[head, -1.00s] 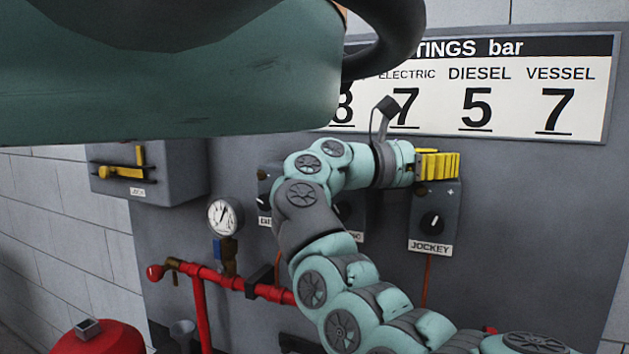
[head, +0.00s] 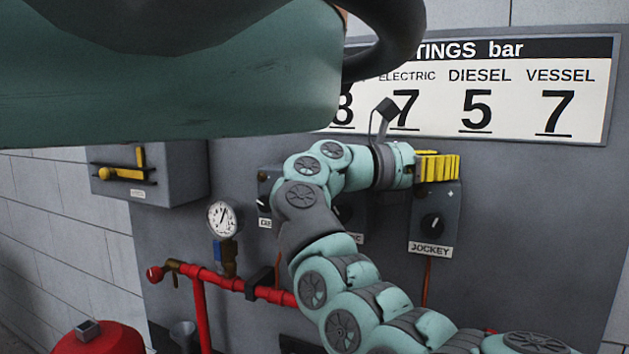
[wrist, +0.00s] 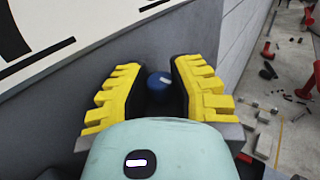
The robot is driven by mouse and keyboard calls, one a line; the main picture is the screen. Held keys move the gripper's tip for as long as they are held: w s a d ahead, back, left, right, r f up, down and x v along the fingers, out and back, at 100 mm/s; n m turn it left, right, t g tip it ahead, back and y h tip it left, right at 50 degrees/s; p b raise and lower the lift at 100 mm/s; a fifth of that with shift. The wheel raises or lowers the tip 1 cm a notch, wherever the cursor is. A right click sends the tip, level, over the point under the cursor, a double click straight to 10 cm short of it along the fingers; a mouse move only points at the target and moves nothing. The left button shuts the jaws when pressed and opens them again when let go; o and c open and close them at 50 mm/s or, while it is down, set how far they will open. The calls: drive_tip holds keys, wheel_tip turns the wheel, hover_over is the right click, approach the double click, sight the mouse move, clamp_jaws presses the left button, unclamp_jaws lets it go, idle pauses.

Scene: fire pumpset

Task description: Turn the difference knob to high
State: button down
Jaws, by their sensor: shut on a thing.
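My gripper (head: 437,167) has yellow ribbed fingers and is at the top of the grey JOCKEY switch box (head: 447,207). In the wrist view the fingers (wrist: 159,90) stand on both sides of a small round blue knob (wrist: 159,84) and are shut on it. The knob's markings and its low or high setting cannot be read. In the head view the knob is hidden behind the fingers. A black rotary knob (head: 432,223) with a white pointer is lower on the box front, apart from the fingers.
A white settings board (head: 505,75) is just above my gripper. Two similar boxes are partly hidden behind my arm. A round gauge (head: 222,217), red pipes (head: 210,276) and a grey box with a yellow handle (head: 123,173) are to the left.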

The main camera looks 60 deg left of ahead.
drive_tip(key=c, duration=1.1)
unclamp_jaws()
drive_tip(key=shift+s+a+y, duration=0.2)
drive_tip(key=shift+a+y, duration=0.1)
drive_tip(key=shift+a, duration=0.15)
drive_tip(key=shift+o, duration=0.3)
drive_tip(key=shift+d, duration=0.1)
drive_tip(key=v, duration=0.8)
drive_tip(key=shift+f, duration=0.15)
